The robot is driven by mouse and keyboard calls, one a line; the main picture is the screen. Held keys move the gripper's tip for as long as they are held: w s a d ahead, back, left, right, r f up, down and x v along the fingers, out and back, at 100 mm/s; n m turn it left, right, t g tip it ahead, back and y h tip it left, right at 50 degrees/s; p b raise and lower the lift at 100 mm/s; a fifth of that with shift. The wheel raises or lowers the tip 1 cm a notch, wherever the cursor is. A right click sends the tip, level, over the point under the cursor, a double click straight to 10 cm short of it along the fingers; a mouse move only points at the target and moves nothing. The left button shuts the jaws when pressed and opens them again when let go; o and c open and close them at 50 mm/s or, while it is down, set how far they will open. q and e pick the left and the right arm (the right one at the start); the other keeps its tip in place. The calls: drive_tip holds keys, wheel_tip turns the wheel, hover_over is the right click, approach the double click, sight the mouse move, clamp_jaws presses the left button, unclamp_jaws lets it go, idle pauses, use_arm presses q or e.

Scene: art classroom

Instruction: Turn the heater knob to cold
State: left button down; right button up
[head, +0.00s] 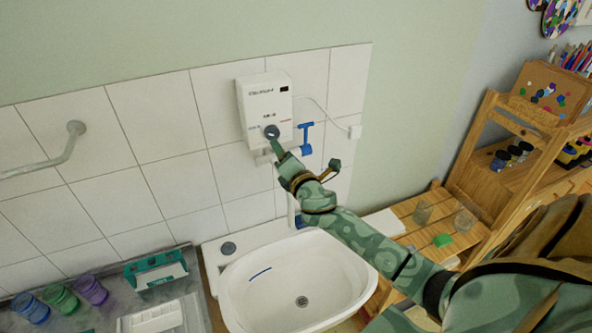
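The white water heater (262,95) is fixed to the tiled wall above the sink. Its dark round knob (271,131) is low on the front face, with small blue and red markings near it. My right arm reaches in from the lower right, and the tip of my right gripper (278,148) is at the knob's lower edge. It overlaps the knob in the picture; I cannot tell whether it touches it. The fingers are seen from behind and too small to tell open from shut. My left gripper is not in view.
A blue-handled valve (305,135) sits just right of the knob. The white sink (253,291) is below. A grey rail (60,155) is on the left wall. Coloured cups (62,297) stand lower left. A wooden shelf (490,130) with paints is at right.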

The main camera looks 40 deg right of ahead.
drive_tip(key=v, duration=0.8)
drive_tip(key=shift+s+b, duration=0.15)
drive_tip(key=shift+b, duration=0.3)
